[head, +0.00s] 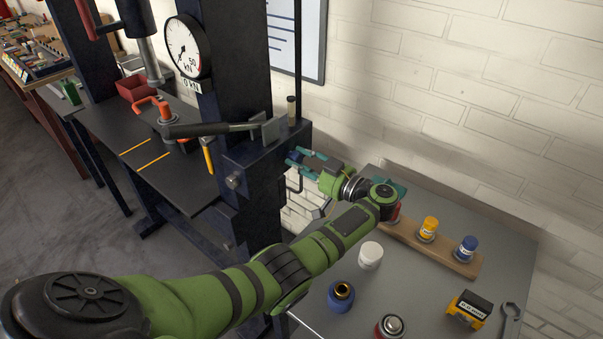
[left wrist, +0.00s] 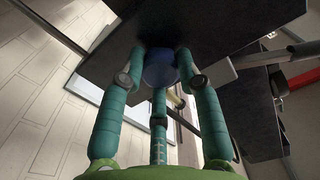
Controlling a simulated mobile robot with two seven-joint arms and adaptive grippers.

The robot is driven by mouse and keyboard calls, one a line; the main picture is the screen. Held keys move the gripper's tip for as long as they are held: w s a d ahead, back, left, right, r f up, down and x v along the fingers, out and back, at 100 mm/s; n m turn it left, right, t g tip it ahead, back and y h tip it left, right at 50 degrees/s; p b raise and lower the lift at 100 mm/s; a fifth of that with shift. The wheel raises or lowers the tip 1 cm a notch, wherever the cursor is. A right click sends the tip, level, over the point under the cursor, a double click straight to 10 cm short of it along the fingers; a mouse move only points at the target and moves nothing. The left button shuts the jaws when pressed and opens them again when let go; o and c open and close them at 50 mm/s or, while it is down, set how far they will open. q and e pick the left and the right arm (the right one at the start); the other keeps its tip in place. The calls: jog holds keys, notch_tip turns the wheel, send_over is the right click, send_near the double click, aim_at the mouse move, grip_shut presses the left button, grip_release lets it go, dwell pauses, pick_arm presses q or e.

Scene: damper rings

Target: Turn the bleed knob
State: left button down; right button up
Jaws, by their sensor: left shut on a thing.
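The bleed knob (left wrist: 160,72) is a blue round knob on the side of the dark press body (head: 262,170). My left gripper (head: 298,158) reaches it from the right in the head view, where the fingers mostly cover the knob. In the left wrist view my left gripper's teal fingers (left wrist: 162,68) close around the knob from several sides and are shut on it. My right gripper is not in view.
A long pump lever (head: 215,129) and a round gauge (head: 188,46) are on the press. Right of it, a grey table holds a white jar (head: 370,255), a blue bottle (head: 341,297) and a wooden rack (head: 452,260) with coloured items. A brick wall stands behind.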

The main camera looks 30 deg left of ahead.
pick_arm(q)
jog(key=shift+f+n+b, duration=0.35)
jog(key=shift+n+b, duration=0.2)
jog(key=shift+n, duration=0.15)
jog(key=c, duration=0.8)
grip_release()
jog(key=shift+a+r+p, duration=0.1)
jog(key=shift+r+p, duration=0.25)
jog(key=shift+p, duration=0.15)
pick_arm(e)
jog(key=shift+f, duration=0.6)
pick_arm(q)
jog(key=shift+d, duration=0.25)
jog(key=shift+s+d, duration=0.1)
jog(key=shift+d, duration=0.7)
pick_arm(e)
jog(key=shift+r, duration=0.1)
pick_arm(q)
jog(key=shift+d, duration=0.55)
jog(key=shift+s+d, duration=0.2)
jog(key=shift+d, duration=2.3)
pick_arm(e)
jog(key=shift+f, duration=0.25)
pick_arm(q)
jog(key=shift+s+f, duration=0.1)
